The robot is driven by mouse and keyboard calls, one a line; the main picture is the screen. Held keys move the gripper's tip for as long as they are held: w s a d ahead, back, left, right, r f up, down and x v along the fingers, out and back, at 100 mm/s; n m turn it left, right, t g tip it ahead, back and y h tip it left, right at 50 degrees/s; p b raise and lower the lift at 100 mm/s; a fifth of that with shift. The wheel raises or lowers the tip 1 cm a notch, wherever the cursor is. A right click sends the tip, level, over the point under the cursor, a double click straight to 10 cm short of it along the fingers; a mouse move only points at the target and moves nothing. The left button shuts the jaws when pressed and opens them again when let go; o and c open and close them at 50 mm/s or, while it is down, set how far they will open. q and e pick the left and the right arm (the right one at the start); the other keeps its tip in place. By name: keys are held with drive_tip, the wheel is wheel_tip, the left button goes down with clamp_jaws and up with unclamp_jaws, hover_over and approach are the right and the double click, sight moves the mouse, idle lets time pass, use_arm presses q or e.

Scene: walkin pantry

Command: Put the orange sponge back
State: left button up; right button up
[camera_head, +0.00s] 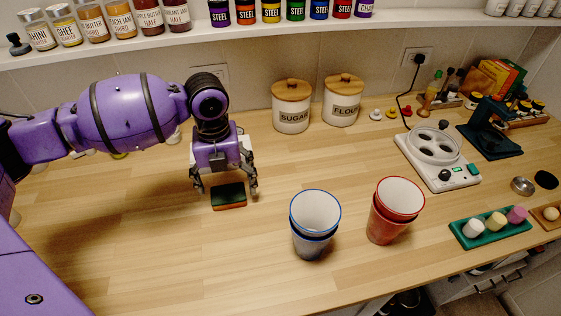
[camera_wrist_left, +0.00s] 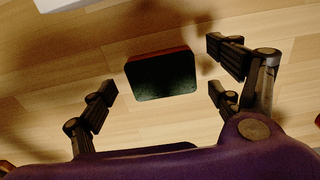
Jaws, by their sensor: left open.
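The orange sponge (camera_head: 229,201) lies flat on the wooden counter, with a dark green top and an orange side. My left gripper (camera_head: 226,187) is over it, pointing down, open, with one finger on each side of the sponge. In the left wrist view the sponge (camera_wrist_left: 162,77) shows between the spread fingers of the left gripper (camera_wrist_left: 162,92), with gaps on both sides and nothing held. Whether the fingertips reach down to the sponge's height I cannot tell. My right gripper does not show.
Blue-rimmed cups (camera_head: 312,240) and red-rimmed cups (camera_head: 390,225) stand stacked to the right of the sponge. Sugar (camera_head: 291,115) and flour (camera_head: 342,110) jars stand at the back wall. A white appliance (camera_head: 440,165) and a green tray (camera_head: 480,240) are farther right. The front left counter is clear.

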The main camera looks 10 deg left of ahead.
sight(227, 190)
use_arm(q)
wheel_tip(227, 190, up, 10)
idle(0.3)
drive_tip(key=shift+f, duration=0.15)
